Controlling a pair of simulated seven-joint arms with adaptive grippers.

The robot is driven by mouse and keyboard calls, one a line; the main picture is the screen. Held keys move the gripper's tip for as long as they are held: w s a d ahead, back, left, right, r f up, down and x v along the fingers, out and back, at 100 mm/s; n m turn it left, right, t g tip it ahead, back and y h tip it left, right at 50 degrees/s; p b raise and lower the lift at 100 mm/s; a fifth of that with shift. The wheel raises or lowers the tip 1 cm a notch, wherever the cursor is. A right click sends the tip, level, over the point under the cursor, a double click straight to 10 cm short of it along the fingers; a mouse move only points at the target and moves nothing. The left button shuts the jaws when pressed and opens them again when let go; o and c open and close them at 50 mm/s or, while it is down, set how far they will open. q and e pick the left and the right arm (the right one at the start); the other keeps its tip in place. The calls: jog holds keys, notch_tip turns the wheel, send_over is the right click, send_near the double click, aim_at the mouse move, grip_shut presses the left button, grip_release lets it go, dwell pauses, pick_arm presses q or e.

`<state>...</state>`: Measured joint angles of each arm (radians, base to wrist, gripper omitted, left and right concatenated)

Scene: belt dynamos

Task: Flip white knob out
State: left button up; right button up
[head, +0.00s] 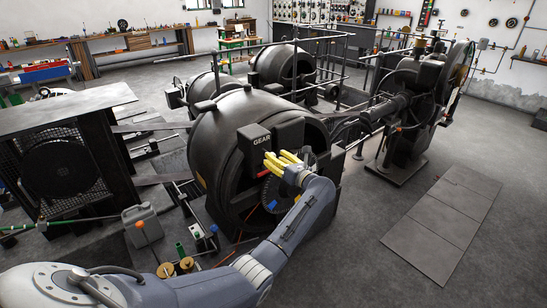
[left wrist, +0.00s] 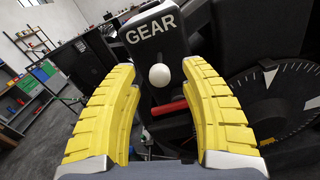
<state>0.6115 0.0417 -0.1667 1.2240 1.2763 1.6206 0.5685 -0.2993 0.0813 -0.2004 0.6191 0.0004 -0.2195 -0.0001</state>
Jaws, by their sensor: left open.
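The white knob (left wrist: 160,75) is a small round ball on the dark box marked GEAR (left wrist: 155,30). In the left wrist view it sits between and beyond my yellow fingertips, with clear space to each finger. My left gripper (left wrist: 161,85) is open and empty, facing the box. In the head view my left gripper (head: 283,160) is at the front of the GEAR box (head: 270,143) on the large black dynamo, and the knob cannot be made out there. My right gripper is in neither view.
A red handle (left wrist: 169,107) sticks out just below the knob. A dark dial with white marks (left wrist: 285,100) is to the right. The black dynamo drum (head: 225,150) stands behind the box. Open floor (head: 360,215) lies to the right.

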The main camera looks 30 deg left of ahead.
pick_arm(q)
jog(key=v, duration=1)
jog(key=shift+d, duration=0.25)
